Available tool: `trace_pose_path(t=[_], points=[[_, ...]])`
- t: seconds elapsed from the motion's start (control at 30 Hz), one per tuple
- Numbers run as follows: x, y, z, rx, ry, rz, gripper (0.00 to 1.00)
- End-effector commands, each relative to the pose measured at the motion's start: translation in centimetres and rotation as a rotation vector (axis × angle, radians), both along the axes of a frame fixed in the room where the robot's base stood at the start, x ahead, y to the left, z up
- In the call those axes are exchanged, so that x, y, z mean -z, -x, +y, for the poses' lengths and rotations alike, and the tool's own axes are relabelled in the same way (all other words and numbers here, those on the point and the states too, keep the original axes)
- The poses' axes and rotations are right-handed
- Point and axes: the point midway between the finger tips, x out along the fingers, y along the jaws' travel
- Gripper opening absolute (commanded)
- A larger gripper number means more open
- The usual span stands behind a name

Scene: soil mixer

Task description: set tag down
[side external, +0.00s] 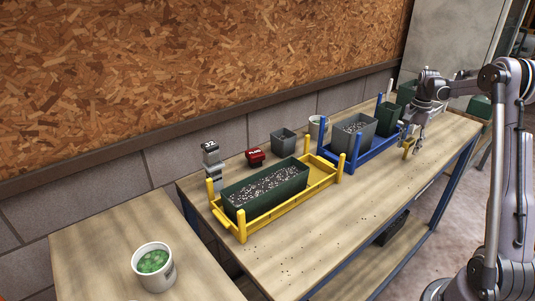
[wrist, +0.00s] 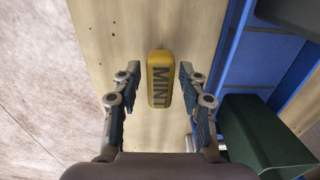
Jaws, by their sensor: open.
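A yellow tag marked MINT (wrist: 160,80) is between my gripper's open fingers in the wrist view, with a gap on each side of it. It also shows as a small yellow block (side external: 408,147) on the workbench in the side external view, near the blue tray's right end. My gripper (wrist: 159,70) is open with one finger on each side of the tag. In the side external view my gripper (side external: 414,136) is low over the bench, right at the tag. I cannot tell whether the tag touches the bench top.
A blue tray (side external: 362,156) with a grey soil-filled pot (side external: 354,133) stands left of my gripper. A yellow tray (side external: 318,185) holds a dark green planter (side external: 265,191). A red tag (side external: 255,156) stands behind. The bench's front strip (side external: 345,220) is mostly clear.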

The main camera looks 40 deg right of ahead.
Motion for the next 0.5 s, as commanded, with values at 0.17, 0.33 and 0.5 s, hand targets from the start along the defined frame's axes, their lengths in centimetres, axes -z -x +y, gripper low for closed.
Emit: trace_pose_path(t=[0.17,0.33,0.5], points=[[-3.8,0.0,0.0,0.0,0.0,0.0,0.42],[-6.8,0.1,0.0,0.0,0.0,0.0,0.42],[-8.6,0.0,0.0,0.0,0.0,0.0,0.42]])
